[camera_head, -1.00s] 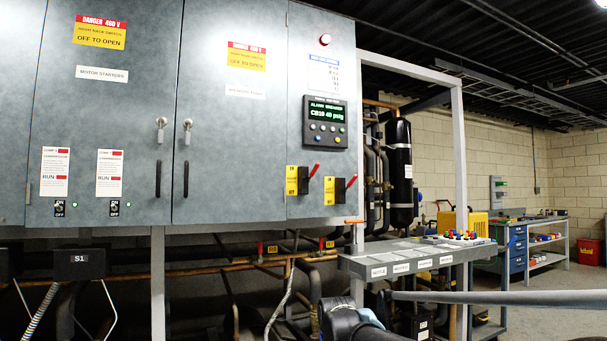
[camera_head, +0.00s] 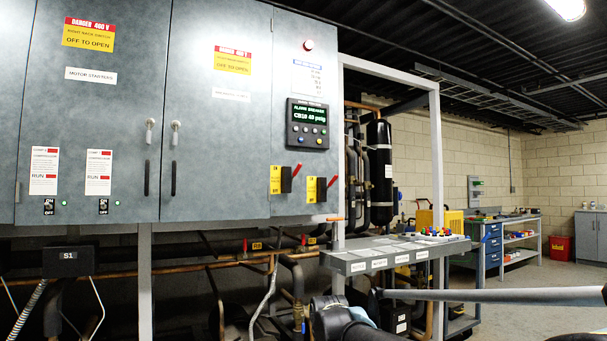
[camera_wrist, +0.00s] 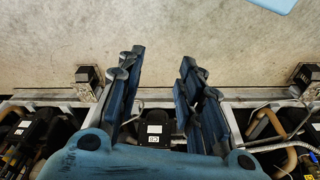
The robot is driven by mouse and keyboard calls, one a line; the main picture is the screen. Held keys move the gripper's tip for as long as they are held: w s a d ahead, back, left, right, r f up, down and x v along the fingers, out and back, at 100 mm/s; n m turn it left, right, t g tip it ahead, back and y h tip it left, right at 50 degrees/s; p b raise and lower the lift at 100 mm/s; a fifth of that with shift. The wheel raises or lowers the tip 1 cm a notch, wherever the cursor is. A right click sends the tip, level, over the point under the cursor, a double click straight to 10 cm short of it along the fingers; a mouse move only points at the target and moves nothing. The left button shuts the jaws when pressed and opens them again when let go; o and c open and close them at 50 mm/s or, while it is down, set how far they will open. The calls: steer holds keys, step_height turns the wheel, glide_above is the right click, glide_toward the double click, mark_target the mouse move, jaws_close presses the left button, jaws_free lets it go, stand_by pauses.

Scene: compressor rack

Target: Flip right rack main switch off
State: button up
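Two main switches with red handles sit side by side low on the grey electrical cabinet's right section. The left one (camera_head: 287,179) and the right one (camera_head: 317,189) each have a black body and a yellow label on their left. Both red handles slant up to the right. I cannot read which label names the right rack. My gripper (camera_wrist: 158,75) shows in the wrist view with its two blue-black fingers spread apart and nothing between them. It is over the floor and rack frame, away from the switches. I cannot make out its fingers in the head view.
A display panel (camera_head: 307,124) sits above the switches. A grey labelled shelf (camera_head: 395,258) juts out below right of them. Pipes run under the cabinet. A workbench (camera_head: 505,240) and grey cabinet (camera_head: 590,236) stand far right. Floor (camera_head: 545,275) there is clear.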

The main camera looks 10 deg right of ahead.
mark_target(297, 172)
steer(key=shift+d, duration=0.15)
steer(key=w+a+r+m+t+y, duration=0.1)
steer(key=w+r+m+y, duration=0.2)
steer(key=w+r, duration=0.55)
steer(key=w+a+r+m+y, duration=0.1)
steer(key=w+r+m+y, duration=0.3)
steer(key=r, duration=0.8)
steer(key=w+a+r+m+t+y, duration=0.1)
steer(key=w+r+m+y, duration=0.15)
steer(key=w+r, duration=0.65)
steer(key=w+d+r+m+t+y, duration=0.2)
steer(key=w+d+r, duration=0.3)
steer(key=r, duration=0.5)
steer(key=w+d+r+m+t+y, duration=0.2)
steer(key=w+d+r, duration=0.2)
steer(key=d+r, duration=0.45)
steer(key=w+d+r+m+t+y, duration=0.1)
steer(key=w+d+r+m+y, duration=0.25)
steer(key=r, duration=0.85)
steer(key=shift+n+h, duration=0.5)
steer(key=shift+h, duration=0.4)
steer(key=x, duration=1.1)
steer(key=w+x, duration=0.1)
steer(key=x, duration=0.4)
steer(key=shift+w, duration=0.25)
jaws_close()
